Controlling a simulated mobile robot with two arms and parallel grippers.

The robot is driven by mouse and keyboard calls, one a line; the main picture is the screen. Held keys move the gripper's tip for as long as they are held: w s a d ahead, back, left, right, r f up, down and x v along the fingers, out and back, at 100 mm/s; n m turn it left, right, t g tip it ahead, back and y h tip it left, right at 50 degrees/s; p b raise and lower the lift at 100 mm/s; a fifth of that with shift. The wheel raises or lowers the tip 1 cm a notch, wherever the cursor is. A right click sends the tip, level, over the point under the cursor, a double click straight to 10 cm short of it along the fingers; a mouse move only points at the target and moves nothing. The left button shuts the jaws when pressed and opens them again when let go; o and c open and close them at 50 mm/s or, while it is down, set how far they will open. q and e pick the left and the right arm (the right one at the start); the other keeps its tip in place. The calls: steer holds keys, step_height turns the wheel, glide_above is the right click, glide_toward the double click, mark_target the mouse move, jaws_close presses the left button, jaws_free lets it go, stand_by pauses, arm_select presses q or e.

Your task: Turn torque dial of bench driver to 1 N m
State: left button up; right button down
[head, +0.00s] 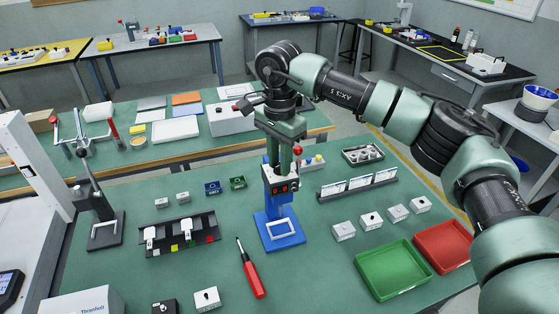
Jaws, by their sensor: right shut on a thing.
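The bench driver (280,226) is a blue stand on a flat blue base, on the green table near the picture's middle. Its upper part has a dark face with red marks, and a red ball knob (298,151) shows at its right. My right gripper (283,163) points down at the upper part of the driver. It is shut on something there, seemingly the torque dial. The fingers hide the dial, so its scale and setting cannot be read. My left gripper is not in view.
A black press (102,215) and a black rack (180,236) stand left of the driver. A red-handled screwdriver (250,270) lies in front. Several small white boxes, a green tray (392,270) and a red tray (443,246) are at the right. My right arm spans the upper right.

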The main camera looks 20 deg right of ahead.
steer(key=shift+w+r, duration=0.1)
steer(key=shift+r, duration=0.1)
steer(key=c, duration=1.2)
jaws_free()
steer(key=shift+o, duration=0.2)
steer(key=shift+f, duration=0.1)
step_height(320, 180, up, 8)
steer(key=shift+f+b, duration=0.1)
steer(key=shift+b, duration=0.4)
steer(key=shift+f, duration=0.1)
